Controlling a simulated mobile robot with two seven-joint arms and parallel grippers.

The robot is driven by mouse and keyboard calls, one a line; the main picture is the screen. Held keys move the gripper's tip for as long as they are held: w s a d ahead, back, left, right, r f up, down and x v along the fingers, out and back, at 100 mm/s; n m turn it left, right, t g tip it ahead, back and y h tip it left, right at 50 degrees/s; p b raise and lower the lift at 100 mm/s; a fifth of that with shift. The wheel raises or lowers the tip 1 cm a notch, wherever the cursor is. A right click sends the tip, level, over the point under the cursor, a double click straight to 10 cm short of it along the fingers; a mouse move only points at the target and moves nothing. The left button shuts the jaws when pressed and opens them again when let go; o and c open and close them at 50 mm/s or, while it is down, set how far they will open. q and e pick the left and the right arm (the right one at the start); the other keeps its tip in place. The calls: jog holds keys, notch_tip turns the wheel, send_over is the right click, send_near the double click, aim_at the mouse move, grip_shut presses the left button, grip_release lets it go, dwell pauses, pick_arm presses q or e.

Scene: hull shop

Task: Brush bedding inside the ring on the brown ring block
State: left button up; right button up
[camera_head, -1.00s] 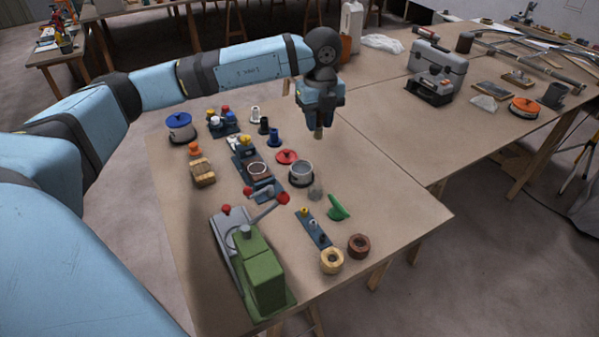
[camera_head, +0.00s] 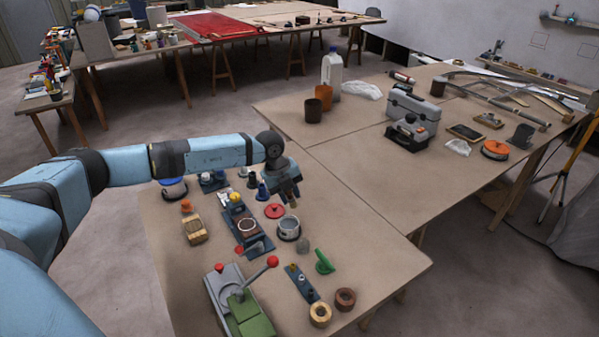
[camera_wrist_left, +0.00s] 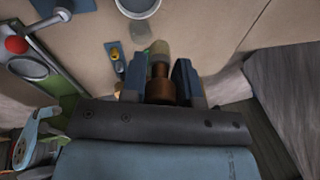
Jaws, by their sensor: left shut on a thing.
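My left gripper (camera_head: 290,199) is shut on a small brush (camera_wrist_left: 160,84), with a brown handle and a pale tan-olive end, between its fingers in the left wrist view. In the head view the gripper is above the table, close to a grey round tin (camera_head: 289,228); the tin's pale rim also shows in the wrist view (camera_wrist_left: 138,8). My right gripper is not in view.
A green and grey lever press (camera_head: 238,303) with a red knob stands at the front. A dark strip with small parts (camera_head: 301,283) and a green piece (camera_head: 324,262) lie between the tin and the ring blocks. A red lid (camera_head: 274,211) is beside the tin.

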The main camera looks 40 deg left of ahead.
pick_arm(q)
jog(key=shift+h, duration=0.3)
jog(key=f+b, duration=0.1)
jog(key=f, duration=0.1)
jog(key=a+f+b, duration=0.1)
jog(key=f, duration=0.1)
jog(key=a+f+b, duration=0.1)
jog(key=f, duration=0.1)
jog(key=shift+s+f, duration=0.1)
jog(key=shift+f, duration=0.15)
jog(key=shift+f+b, duration=0.55)
jog(key=shift+b, duration=0.2)
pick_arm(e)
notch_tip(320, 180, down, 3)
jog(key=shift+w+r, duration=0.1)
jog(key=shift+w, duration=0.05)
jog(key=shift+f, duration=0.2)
pick_arm(q)
jog(key=shift+f, duration=0.65)
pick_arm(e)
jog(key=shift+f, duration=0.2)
pick_arm(q)
jog(key=shift+s+f, duration=0.1)
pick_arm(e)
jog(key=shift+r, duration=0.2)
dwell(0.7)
